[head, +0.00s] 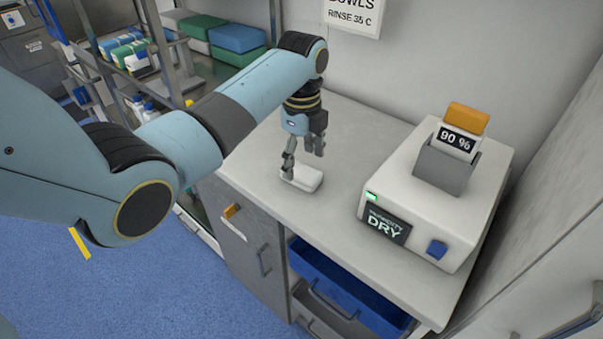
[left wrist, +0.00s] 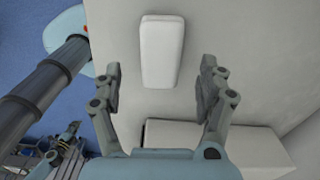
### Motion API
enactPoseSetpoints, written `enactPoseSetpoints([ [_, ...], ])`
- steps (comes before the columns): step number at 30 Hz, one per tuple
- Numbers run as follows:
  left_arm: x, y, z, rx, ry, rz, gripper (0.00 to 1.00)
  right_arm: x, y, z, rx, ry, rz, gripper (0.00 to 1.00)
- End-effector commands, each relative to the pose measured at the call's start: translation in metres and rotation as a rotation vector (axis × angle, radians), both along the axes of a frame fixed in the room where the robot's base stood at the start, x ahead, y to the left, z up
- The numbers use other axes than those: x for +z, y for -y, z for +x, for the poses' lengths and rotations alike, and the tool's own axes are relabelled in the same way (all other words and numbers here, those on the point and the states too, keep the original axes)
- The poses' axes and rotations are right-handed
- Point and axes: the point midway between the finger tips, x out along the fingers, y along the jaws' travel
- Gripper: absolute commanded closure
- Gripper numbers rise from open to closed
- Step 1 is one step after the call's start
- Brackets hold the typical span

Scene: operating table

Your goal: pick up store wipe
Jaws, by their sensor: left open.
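A white rounded block (head: 304,178), which I take to be the store wipe, lies flat on the pale counter (head: 262,155) near its left edge. It also shows in the left wrist view (left wrist: 162,52), upper middle, lying lengthwise. My left gripper (head: 303,160) points down over the block with its fingers apart and nothing between them. In the left wrist view, the open fingers (left wrist: 160,78) are spread wider than the block, which appears ahead of the tips. Whether a fingertip touches it I cannot tell.
A white device (head: 400,205) with a "DRY" display and a "90 %" card stands right of the block. An open blue drawer (head: 340,295) is below the counter front. A shelf with green and blue packs (head: 238,38) stands at the back left. A wall sign hangs behind.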

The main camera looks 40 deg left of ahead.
Motion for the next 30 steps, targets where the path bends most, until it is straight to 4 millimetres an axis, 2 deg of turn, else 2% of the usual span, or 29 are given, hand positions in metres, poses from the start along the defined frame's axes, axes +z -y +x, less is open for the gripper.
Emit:
enactPoseSetpoints([
  [7,-0.035,-0.002,0.002,0.001,-0.003,0.0,0.25,0.003,0.0,0.0,0.0,0.0,0.0,1.0],
  [15,-0.039,-0.002,0.002,0.0,0.0,0.0,0.25,0.003,0.0,0.0,0.0,0.0,0.0,1.0],
  [27,-0.039,-0.002,0.002,0.001,0.0,0.0,0.75,0.003,-0.001,0.0,0.0,-0.001,0.001,1.0],
  [30,-0.039,-0.002,0.002,0.001,0.0,0.0,0.75,0.003,-0.001,0.0,0.0,-0.001,0.001,1.0],
])
